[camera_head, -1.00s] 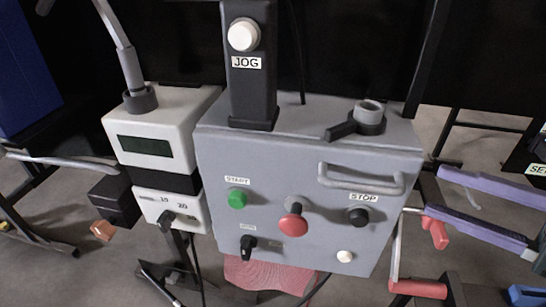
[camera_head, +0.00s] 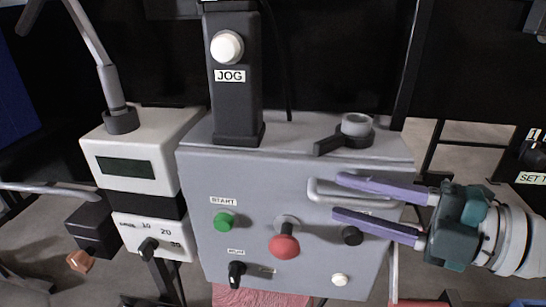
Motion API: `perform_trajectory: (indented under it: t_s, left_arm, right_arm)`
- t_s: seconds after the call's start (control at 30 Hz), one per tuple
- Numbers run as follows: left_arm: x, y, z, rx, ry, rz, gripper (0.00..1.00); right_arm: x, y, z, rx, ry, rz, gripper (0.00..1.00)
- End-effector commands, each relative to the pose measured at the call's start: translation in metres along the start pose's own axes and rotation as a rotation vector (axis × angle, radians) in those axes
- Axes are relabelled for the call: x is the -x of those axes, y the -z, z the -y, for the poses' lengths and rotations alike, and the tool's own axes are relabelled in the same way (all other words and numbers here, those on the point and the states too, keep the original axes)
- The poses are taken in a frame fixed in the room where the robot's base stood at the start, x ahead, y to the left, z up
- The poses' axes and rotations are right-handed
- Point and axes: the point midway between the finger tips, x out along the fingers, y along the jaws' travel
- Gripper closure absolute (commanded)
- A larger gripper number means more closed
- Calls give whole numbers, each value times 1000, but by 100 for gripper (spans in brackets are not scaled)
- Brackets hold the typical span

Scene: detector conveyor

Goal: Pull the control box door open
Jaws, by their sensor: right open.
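The control box (camera_head: 260,185) is a grey metal box in the middle of the head view, with its front door shut. A horizontal grey bar handle (camera_head: 322,192) sits at the door's upper right. My right gripper (camera_head: 336,196) comes in from the right with two purple fingers spread apart, one above the other. The lower finger hides the STOP label. My left gripper is not in view.
The door carries a green START button (camera_head: 225,221), a red knob (camera_head: 284,244), a black button (camera_head: 352,236) and a black switch (camera_head: 236,273). A black JOG post (camera_head: 235,110) and a dark lever (camera_head: 342,142) stand on top. A white detector unit (camera_head: 140,150) is at left.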

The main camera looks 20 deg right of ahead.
Motion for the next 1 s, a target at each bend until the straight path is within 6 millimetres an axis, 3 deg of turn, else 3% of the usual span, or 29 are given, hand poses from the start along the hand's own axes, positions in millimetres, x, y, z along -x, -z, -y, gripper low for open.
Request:
perform_trajectory:
  t_s: [0.2, 0.6, 1.0]
  left_arm:
    - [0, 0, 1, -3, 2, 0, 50]
    - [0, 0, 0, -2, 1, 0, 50]
    - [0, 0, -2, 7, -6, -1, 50]
  right_arm:
    - [0, 0, 0, 0, 1, 0, 56]
    - [0, 0, 0, 0, 0, 0, 100]
    - [0, 0, 0, 0, 0, 0, 100]
